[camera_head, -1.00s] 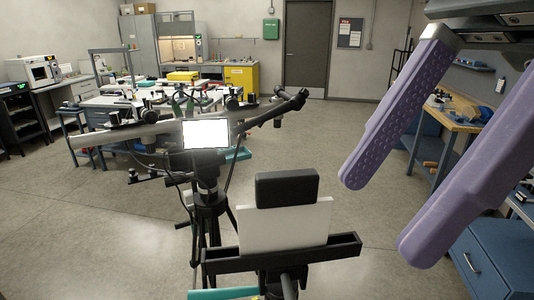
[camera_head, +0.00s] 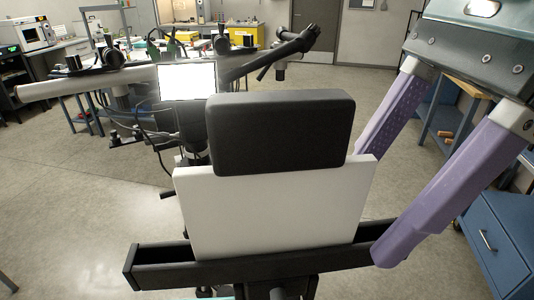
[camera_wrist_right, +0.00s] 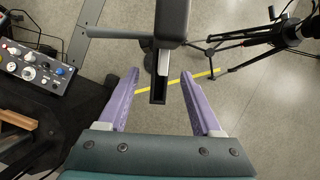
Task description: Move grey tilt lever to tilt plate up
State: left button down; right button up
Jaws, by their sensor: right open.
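A white plate (camera_head: 280,215) stands upright in a long black channel bar (camera_head: 160,265), with a dark grey padded block (camera_head: 280,135) at its top. In the right wrist view the plate (camera_wrist_right: 163,62) shows edge-on, with the bar end (camera_wrist_right: 158,90) between my fingers. My right gripper (camera_head: 378,203) is open, with purple fingers. Its far finger is partly behind the plate's right edge, and its near finger is in front of the bar's right end. Contact cannot be told. My left gripper is not in view.
A tripod-mounted rig with a white screen (camera_head: 187,81) and cables stands behind the plate. A blue cabinet (camera_head: 495,240) is at the right. In the wrist view a control box with knobs (camera_wrist_right: 35,72) is at the left. The floor left of the bar is open.

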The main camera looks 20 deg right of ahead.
aim_at(356, 225)
jog(key=shift+p+x, duration=0.45)
jog(key=shift+x, duration=2.15)
grip_shut()
